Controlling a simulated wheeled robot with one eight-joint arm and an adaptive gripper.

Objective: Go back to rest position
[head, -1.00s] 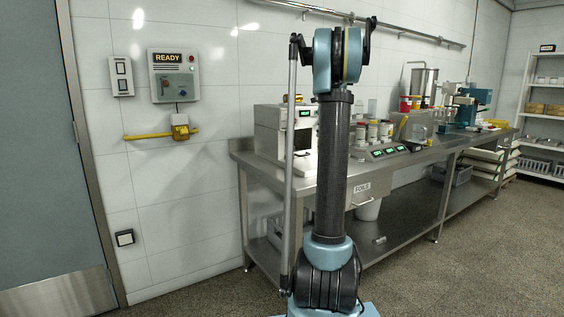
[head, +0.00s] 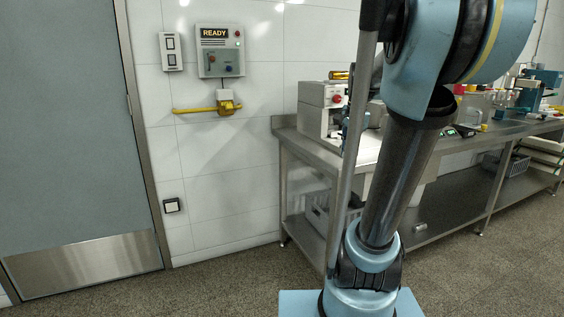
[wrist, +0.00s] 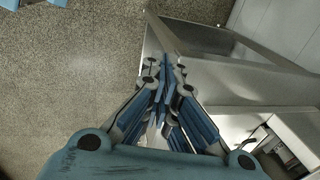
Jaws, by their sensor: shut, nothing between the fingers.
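My gripper (wrist: 164,68) shows in the wrist view with its fingers drawn together and nothing between them. It points over the grey speckled floor (wrist: 60,80) and the edge of a steel bench (wrist: 225,88). The fingertips overlap the bench edge in that view; I cannot tell the gap between them. In the head view my arm stands in front of the bench (head: 310,152), bent at the top, and hides part of it. I cannot clearly make out the gripper in the head view.
A white machine (head: 322,110) stands on the bench's left end. A grey door (head: 65,130) is at left. The floor (head: 225,285) before the wall is clear.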

